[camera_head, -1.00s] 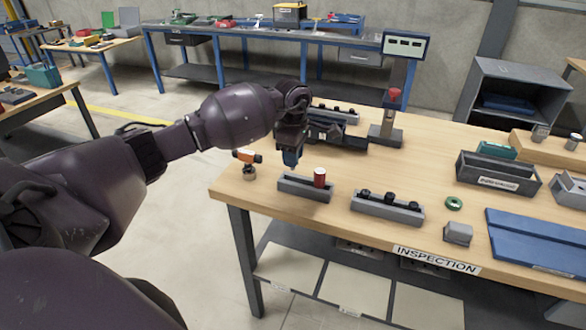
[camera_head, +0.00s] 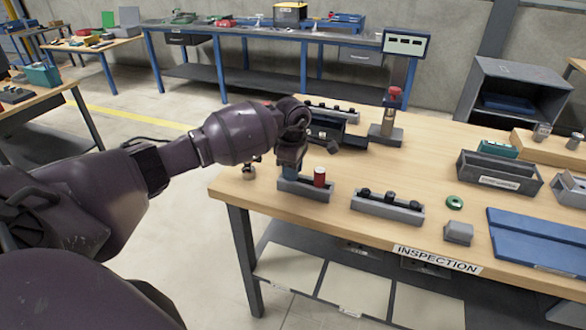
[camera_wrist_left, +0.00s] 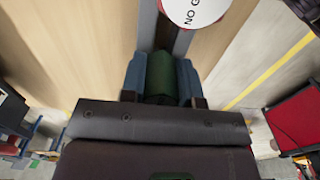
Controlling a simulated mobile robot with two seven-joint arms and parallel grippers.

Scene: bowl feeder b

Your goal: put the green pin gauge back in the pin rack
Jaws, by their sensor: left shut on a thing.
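The pin rack (camera_head: 316,194) is a small grey tray near the table's left front corner. A red pin gauge (camera_head: 320,177) stands upright in its right part. My left gripper (camera_head: 289,173) points down at the rack's left part, with its fingertips close to the rack. In the left wrist view its blue fingers are shut on the green pin gauge (camera_wrist_left: 161,80), over the grey rack (camera_wrist_left: 182,42). The red pin's white "NO GO" top (camera_wrist_left: 193,8) is just beyond. Whether the green pin's lower end touches the rack is hidden. My right gripper is out of view.
A grey rack with black pieces (camera_head: 386,207) stands to the right. An orange-and-black tool's stand (camera_head: 249,172) is close on the left, partly covered by my arm. Behind are a dark tray (camera_head: 340,135) and a gauge stand (camera_head: 386,134). A green ring (camera_head: 454,202) lies farther right.

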